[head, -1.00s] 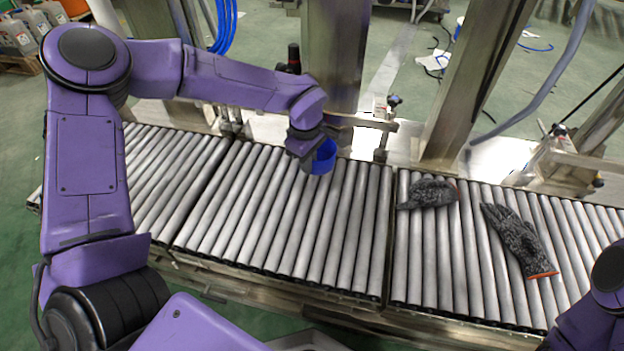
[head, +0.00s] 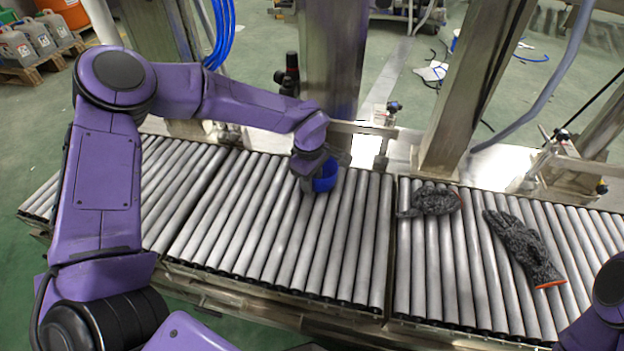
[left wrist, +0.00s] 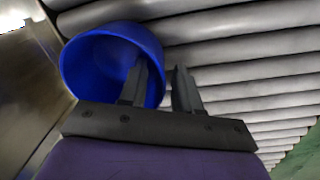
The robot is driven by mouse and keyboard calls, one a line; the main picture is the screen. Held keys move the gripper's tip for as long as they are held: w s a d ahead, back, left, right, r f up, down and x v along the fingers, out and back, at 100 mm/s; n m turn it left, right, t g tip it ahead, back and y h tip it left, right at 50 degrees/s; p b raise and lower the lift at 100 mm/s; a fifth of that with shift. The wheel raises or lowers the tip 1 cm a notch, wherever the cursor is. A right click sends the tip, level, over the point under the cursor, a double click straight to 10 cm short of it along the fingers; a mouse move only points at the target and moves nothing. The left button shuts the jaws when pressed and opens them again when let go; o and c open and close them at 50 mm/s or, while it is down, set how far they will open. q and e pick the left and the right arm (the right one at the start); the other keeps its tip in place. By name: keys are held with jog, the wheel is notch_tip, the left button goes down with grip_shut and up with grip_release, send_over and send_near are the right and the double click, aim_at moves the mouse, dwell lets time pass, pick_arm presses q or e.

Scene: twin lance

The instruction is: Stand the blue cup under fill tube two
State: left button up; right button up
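The blue cup (head: 325,178) stands on the roller conveyor at its far side, below the end of my left arm, and looks upright. My left gripper (head: 322,172) is right at the cup. In the left wrist view the cup (left wrist: 85,70) shows its open mouth. There one finger of the left gripper (left wrist: 162,85) is inside the rim and the other outside, with a gap between them and the wall. My gripper partly hides the cup in the head view. I cannot make out which fitting is fill tube two. My right gripper is out of view.
The roller conveyor (head: 260,215) runs across the view. Two dark grey gloves, one crumpled (head: 432,201) and one flat (head: 522,248), lie on the right section. Steel posts (head: 333,60) and a rail with small fittings (head: 392,108) stand behind. Rollers in front of the cup are clear.

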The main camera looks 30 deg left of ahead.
pick_arm(q)
jog(key=shift+r, duration=0.15)
notch_tip(320, 180, up, 12)
jog(key=p, duration=0.5)
jog(key=shift+s, duration=0.4)
